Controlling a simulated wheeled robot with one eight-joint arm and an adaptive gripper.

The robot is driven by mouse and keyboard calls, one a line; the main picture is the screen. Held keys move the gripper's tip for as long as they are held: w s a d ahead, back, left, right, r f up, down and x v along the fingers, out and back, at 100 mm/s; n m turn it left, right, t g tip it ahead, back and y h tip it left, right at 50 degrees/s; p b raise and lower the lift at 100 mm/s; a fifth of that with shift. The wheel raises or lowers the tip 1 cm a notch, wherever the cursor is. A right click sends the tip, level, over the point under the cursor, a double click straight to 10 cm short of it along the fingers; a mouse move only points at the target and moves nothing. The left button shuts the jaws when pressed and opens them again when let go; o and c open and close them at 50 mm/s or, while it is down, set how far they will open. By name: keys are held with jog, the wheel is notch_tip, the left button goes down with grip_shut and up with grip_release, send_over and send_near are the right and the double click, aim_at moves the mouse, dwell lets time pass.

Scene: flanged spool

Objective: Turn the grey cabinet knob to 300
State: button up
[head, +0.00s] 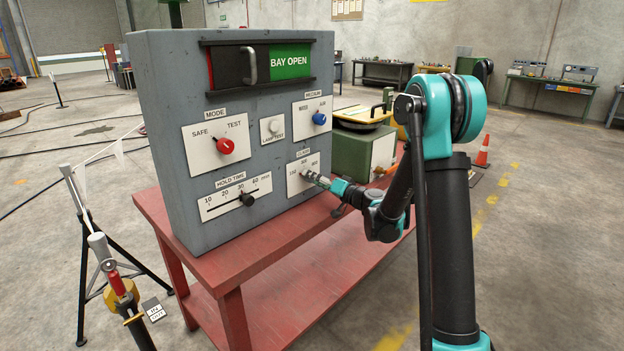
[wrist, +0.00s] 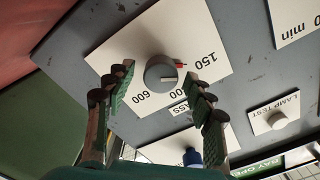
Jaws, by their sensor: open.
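The grey knob (wrist: 160,73) sits on a white plate (wrist: 205,45) with scale marks 150, a partly hidden middle number ending in 00, and 600. My gripper (wrist: 158,86) is open in the wrist view, with one finger on each side of the knob and gaps showing between fingers and knob.
A red knob (head: 225,146), a blue knob (head: 319,118), a lamp test button (head: 274,126) and a hold time slider (head: 247,199) share the panel. The cabinet stands on a red bench (head: 265,262). A green box (head: 358,155) stands behind my wrist.

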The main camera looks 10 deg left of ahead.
jog(key=shift+w+a, duration=0.45)
jog(key=shift+a, duration=0.1)
jog(key=shift+c, duration=0.6)
jog(key=c, duration=1)
jog(key=shift+c, duration=0.2)
jog(key=m, duration=0.5)
jog(key=shift+m, duration=0.3)
jog(key=m, duration=0.6)
jog(key=shift+f, duration=0.1)
